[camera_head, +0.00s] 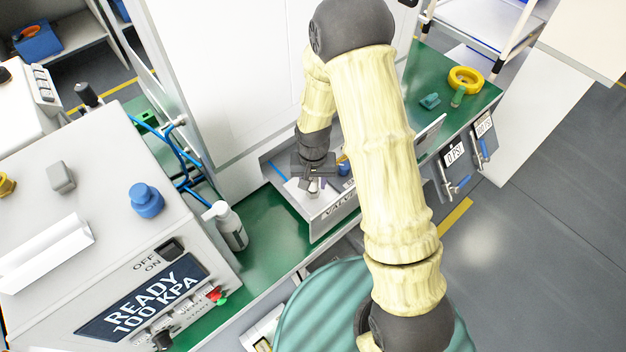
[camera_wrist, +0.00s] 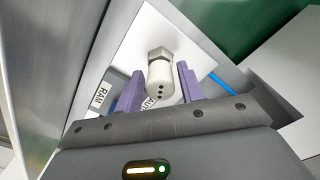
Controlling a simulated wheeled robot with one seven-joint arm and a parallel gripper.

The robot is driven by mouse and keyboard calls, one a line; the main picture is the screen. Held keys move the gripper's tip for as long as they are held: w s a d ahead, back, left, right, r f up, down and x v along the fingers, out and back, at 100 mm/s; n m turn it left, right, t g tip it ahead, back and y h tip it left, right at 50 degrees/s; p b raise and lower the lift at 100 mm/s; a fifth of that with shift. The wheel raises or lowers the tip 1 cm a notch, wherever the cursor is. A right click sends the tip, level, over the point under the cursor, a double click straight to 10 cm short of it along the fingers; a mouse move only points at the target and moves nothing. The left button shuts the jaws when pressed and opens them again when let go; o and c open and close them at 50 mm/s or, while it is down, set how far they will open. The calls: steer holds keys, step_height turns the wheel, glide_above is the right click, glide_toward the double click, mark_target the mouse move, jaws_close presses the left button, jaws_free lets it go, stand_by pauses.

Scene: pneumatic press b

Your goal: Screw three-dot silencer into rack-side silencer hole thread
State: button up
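The three-dot silencer (camera_wrist: 160,82) shows in the wrist view as a white rounded body with a metal hex collar and three dark dots. Its dotted end faces the camera and its hex end points away, over a white plate. My gripper (camera_wrist: 160,70) has its two purple fingers on either side of the silencer; I cannot tell whether both touch it. The hex end hides any thread. In the head view my gripper (camera_head: 313,183) is over the front part of the white valve box (camera_head: 331,214). I cannot make out the silencer hole.
A RAM label (camera_wrist: 101,95) and a partly hidden label lie near the fingers. A blue tube (camera_wrist: 222,86) is to the right. In the head view, a grey-white bottle (camera_head: 230,228) stands left on the green bench (camera_head: 271,240). A yellow ring (camera_head: 465,78) lies far right.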

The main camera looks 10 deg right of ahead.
steer(key=shift+n, duration=0.9)
steer(key=shift+n+p, duration=0.45)
steer(key=shift+n, duration=0.45)
steer(key=shift+n, duration=0.8)
steer(key=c, duration=0.5)
steer(key=shift+m, duration=0.9)
steer(key=shift+c, duration=0.2)
